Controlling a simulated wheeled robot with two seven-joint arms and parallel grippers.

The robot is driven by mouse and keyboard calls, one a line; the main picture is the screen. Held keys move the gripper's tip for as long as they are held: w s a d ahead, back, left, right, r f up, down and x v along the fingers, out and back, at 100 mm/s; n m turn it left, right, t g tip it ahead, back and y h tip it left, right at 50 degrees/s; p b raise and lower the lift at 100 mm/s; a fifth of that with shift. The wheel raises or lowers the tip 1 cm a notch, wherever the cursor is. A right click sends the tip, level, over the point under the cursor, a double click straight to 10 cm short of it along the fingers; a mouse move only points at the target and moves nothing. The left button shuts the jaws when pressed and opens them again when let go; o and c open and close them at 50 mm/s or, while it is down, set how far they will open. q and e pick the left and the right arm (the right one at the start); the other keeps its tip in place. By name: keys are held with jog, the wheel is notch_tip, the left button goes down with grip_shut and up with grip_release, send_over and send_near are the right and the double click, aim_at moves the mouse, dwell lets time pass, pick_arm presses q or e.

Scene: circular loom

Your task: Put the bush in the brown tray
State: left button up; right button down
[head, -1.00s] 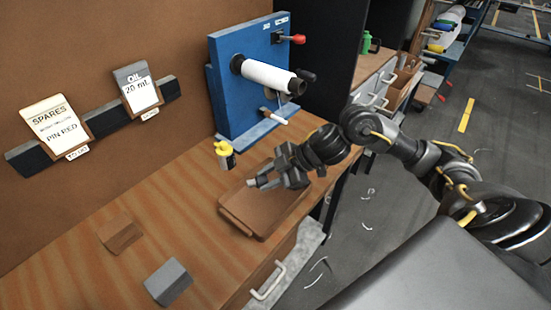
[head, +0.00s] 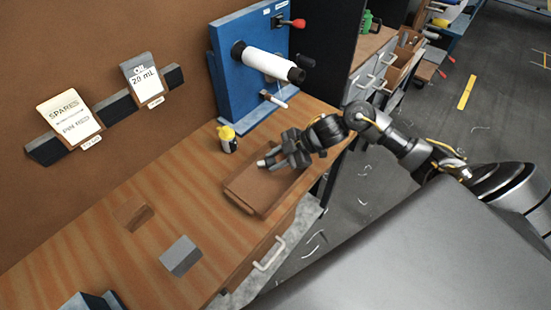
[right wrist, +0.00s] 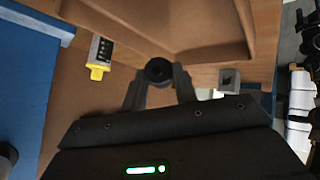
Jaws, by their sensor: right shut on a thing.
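The brown tray (head: 243,203) lies on the bench near its front edge, a shallow rectangle with a low rim. My right gripper (head: 268,161) is over the tray's far side and shut on the bush, a small part whose pale end (head: 261,163) sticks out at the fingertips. In the right wrist view the bush (right wrist: 158,70) is a dark round piece with a hole, held between the fingertips (right wrist: 158,84). The tray (right wrist: 205,53) shows beyond it. The bush appears above the tray; the exact gap cannot be told. My left gripper is not in view.
A blue machine stand (head: 232,75) with a white roller (head: 268,64) is behind. A blue-grey object (head: 92,301) is cut off at bottom left.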

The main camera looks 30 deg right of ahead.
notch_tip(320, 180, down, 5)
jog(key=b, duration=0.4)
jog(key=shift+f, duration=0.15)
jog(key=shift+f+b, duration=0.4)
jog(key=shift+f, duration=0.35)
jog(key=shift+f, duration=0.3)
jog(key=shift+s+f+b, duration=0.1)
jog(key=shift+f+b, duration=0.2)
jog(key=shift+b, duration=0.1)
